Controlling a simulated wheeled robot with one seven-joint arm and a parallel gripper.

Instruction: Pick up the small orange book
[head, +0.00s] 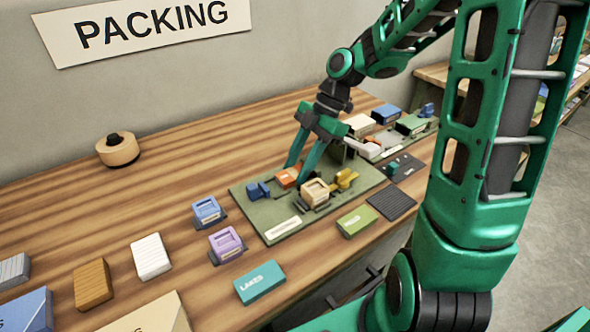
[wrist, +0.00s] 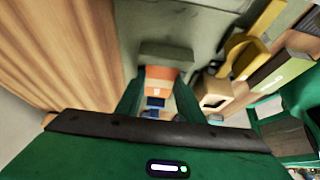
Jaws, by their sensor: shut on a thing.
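The small orange book (head: 286,178) is on the green mat (head: 254,206) in the middle of the wooden table, partly hidden by a finger. My gripper (head: 297,174) reaches down over the mat with its green fingers on either side of the book. In the wrist view the orange book (wrist: 162,73) sits between the two fingers (wrist: 158,92), and my gripper is shut on it. I cannot tell whether the book is clear of the mat.
On the mat, a blue piece (head: 258,190), a tan box (head: 315,193) and a yellow piece (head: 345,180) stand close to the book. Blue (head: 207,211) and purple (head: 227,244) blocks are left of the mat. A round wooden object (head: 117,150) stands by the wall, with bare table around it.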

